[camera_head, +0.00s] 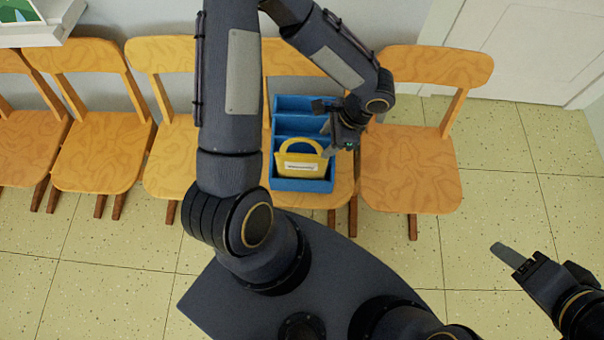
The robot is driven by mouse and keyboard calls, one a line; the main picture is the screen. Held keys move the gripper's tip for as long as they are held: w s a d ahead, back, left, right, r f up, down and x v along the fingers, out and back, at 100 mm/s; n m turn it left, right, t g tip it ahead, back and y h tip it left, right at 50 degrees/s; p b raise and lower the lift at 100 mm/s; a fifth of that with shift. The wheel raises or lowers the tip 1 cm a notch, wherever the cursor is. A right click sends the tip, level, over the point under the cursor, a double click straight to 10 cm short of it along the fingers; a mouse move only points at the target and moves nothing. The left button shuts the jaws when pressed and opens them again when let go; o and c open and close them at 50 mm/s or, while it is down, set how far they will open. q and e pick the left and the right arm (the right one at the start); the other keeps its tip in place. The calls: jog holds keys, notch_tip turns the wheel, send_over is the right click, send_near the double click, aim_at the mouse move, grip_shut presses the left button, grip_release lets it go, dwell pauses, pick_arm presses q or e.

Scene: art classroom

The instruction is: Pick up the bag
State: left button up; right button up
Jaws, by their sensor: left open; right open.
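A yellow bag (301,163) with a rounded handle and a white label stands in the front compartment of a blue box (303,184). The box rests on the seat of a wooden chair. My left gripper (337,146) is open at the box's right side, just right of the bag's handle and near it; I cannot tell whether it touches the bag. My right gripper (508,258) is open and empty over the floor at the lower right, well away from the bag.
A wooden chair (412,172) stands right of the box's chair, and several more (98,150) line the wall to the left. A white shelf (42,35) with a picture is at the top left. A pale door (535,45) is at the top right. The tiled floor in front is clear.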

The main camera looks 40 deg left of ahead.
aim_at(318, 159)
pick_arm(q)
jog(key=shift+m, duration=0.4)
jog(key=x, duration=0.3)
jog(key=d+x, duration=0.1)
jog(key=x, duration=0.3)
jog(key=w+f+b+x, duration=0.1)
jog(key=x, duration=0.3)
jog(key=shift+w+d+r, duration=0.1)
jog(key=shift+d, duration=0.25)
jog(key=shift+c, duration=0.3)
grip_shut()
